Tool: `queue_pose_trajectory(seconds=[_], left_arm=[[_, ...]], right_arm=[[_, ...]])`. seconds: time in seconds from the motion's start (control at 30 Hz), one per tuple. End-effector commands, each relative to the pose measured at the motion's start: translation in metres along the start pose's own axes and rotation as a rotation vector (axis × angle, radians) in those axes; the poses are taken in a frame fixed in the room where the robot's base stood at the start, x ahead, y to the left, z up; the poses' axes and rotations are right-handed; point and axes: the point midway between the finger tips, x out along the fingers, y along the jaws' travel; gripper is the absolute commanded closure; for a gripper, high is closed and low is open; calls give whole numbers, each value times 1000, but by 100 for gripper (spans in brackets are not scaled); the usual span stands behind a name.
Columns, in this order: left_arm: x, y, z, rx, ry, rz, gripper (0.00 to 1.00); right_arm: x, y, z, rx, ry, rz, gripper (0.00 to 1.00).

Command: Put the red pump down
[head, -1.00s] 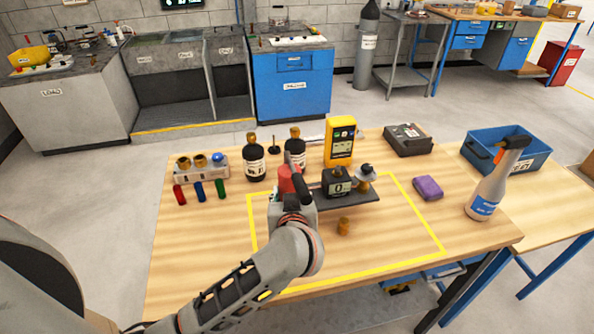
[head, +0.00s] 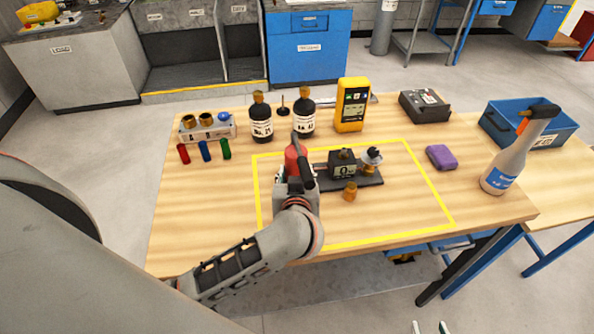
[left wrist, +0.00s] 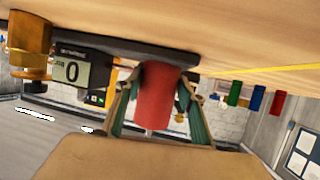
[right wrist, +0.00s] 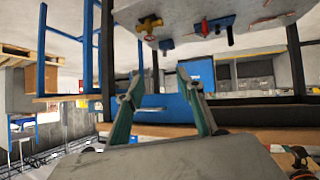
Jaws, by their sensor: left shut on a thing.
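My left gripper (head: 296,168) is shut on the red pump (head: 293,154), at the left end of the black base plate that bears the gauge (head: 343,165) reading 0. In the left wrist view the red pump (left wrist: 155,95) sits between the two fingers, its far end against the dark plate (left wrist: 130,52). I cannot tell whether it rests on the plate or is held just above it. My right gripper (right wrist: 165,105) is open and empty. Its fingertips (head: 431,327) show at the bottom edge of the head view, off the table's front.
A brass fitting (head: 350,191) stands in front of the plate inside the yellow outline (head: 430,200). Two dark bottles (head: 262,120) and a yellow meter (head: 351,105) stand behind. A spray bottle (head: 507,165) and a purple sponge (head: 440,157) are at the right. The outline's front part is clear.

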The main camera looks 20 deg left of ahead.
Motion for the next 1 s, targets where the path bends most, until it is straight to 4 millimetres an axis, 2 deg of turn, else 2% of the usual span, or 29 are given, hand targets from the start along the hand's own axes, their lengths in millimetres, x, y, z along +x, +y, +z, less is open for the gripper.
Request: queue_pose_trajectory(seconds=[0.03,0.23,0.27,0.3,0.7,0.87,1.0], left_arm=[[-1,1,-8,-7,15,3,100],[0,1,-6,-6,14,2,100],[0,0,1,0,0,0,56],[0,0,1,0,0,0,45],[0,0,-1,-1,0,0,44],[-19,1,0,-1,-2,2,44],[-48,1,-1,-2,-3,3,44]], right_arm=[[-1,0,-1,0,0,0,63],[-2,0,3,2,-9,0,63],[-1,0,5,3,-12,1,63],[-1,0,7,3,-15,2,63],[0,0,12,5,-23,4,63],[-3,2,7,5,-20,6,63],[-5,6,6,5,-26,12,63]])
